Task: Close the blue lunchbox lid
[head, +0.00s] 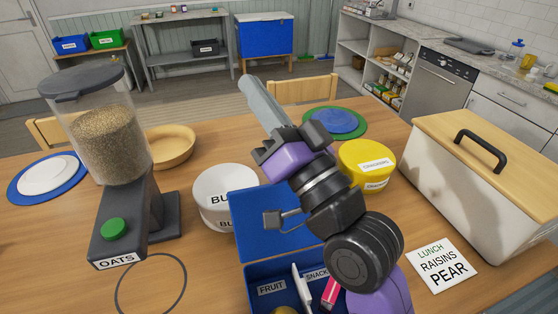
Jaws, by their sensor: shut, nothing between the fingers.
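The blue lunchbox (250,270) sits open on the wooden table at the bottom centre, partly cut off by the frame. Its lid (252,210) stands raised at the back of the box. Compartments labelled FRUIT and SNACK show, with a white divider or utensil and a pink item inside. My gripper (251,90) is shut and empty, with its long grey fingers pointing up-left in the picture, beyond the lid. My arm passes over the right part of the box and lid and hides it. I see no contact between the fingers and the lid.
A white tub (213,190) stands close left of the lid, and a yellow crackers tub (362,170) to the right. An oats dispenser (115,190) stands at left. A bread bin (470,190) and lunch card (439,263) are at right. Bare table lies at lower left.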

